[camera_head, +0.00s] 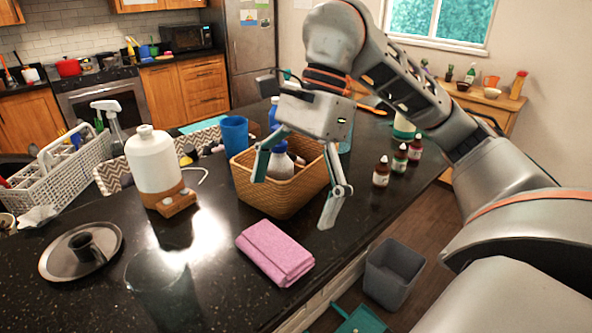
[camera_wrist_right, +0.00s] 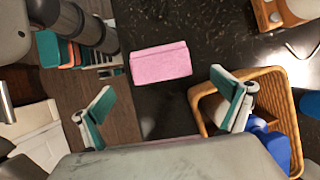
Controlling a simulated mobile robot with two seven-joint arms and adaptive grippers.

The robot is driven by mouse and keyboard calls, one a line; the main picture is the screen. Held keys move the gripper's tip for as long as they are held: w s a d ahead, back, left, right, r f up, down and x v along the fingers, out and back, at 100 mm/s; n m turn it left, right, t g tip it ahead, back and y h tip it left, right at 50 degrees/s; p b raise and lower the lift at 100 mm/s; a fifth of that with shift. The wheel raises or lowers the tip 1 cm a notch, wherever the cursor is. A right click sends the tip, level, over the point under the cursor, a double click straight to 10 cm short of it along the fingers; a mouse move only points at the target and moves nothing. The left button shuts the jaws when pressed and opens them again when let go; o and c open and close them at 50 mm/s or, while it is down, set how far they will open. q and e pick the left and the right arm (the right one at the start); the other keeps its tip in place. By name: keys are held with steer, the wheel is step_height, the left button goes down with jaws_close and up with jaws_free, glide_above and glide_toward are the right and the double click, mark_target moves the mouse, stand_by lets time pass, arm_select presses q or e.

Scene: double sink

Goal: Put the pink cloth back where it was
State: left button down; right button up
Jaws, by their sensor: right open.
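The pink cloth (camera_head: 275,253) lies folded flat on the dark counter near its front edge. In the right wrist view the pink cloth (camera_wrist_right: 160,63) lies beyond the fingers, between them from side to side and touched by neither. My right gripper (camera_head: 298,198) is open and empty. It hangs above the wicker basket (camera_head: 262,192) and the counter behind the cloth. In the right wrist view the open fingers of my right gripper (camera_wrist_right: 165,108) are spread wide, one of them over the edge of the basket (camera_wrist_right: 204,104). My left gripper does not show.
Small dropper bottles (camera_head: 400,158) stand right of the basket. A grey bin (camera_head: 391,275) stands on the floor.

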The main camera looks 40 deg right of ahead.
steer(key=v, duration=0.4)
steer(key=shift+r, duration=0.25)
stand_by(0.4)
